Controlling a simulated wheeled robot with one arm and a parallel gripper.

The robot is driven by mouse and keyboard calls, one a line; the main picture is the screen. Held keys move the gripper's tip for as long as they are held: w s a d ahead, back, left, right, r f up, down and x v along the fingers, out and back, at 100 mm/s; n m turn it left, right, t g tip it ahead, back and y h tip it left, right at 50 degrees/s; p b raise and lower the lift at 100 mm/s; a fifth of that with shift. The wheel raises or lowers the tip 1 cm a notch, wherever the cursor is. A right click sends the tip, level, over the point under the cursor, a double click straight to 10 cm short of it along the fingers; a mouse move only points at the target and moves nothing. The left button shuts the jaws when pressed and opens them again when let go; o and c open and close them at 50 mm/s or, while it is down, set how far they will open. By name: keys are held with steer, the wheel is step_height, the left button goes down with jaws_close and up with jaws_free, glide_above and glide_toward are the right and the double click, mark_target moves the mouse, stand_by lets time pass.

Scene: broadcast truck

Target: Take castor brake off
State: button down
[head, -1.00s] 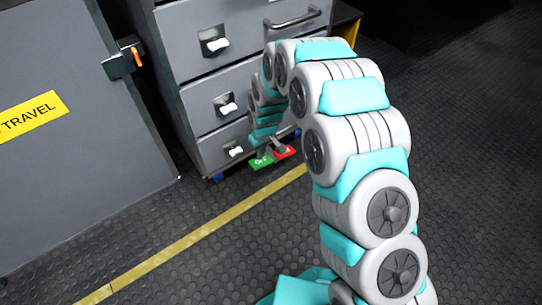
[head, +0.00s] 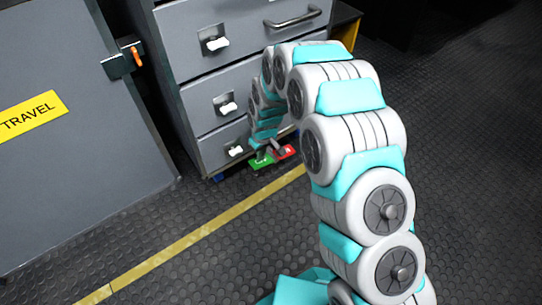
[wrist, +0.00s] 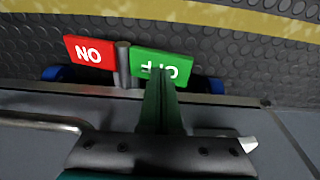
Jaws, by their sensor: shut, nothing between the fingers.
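The castor brake pedal has a red ON plate (wrist: 89,51) and a green OFF plate (wrist: 175,66), with a grey metal post (wrist: 123,64) between them. In the head view the green plate (head: 261,162) and red plate (head: 287,152) sit low at the foot of the grey drawer cabinet (head: 228,106). My gripper (wrist: 159,74) is shut and empty, its fingertips over the green OFF plate and hiding part of its lettering. They look to be at or very near the plate; contact is not certain. In the head view my gripper (head: 267,148) is partly hidden.
Blue castor parts (wrist: 52,73) show under the cabinet's edge. Drawer handles (head: 292,19) and white latches (head: 217,43) stick out of the cabinet front. A grey door with a yellow TRAVEL label (head: 31,115) stands at left. The studded floor with its yellow stripe (head: 200,231) is clear.

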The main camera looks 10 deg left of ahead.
steer(key=shift+f, duration=1)
stand_by(0.4)
steer(key=shift+r, duration=0.1)
steer(key=shift+r+p, duration=0.7)
steer(key=shift+r, duration=2.8)
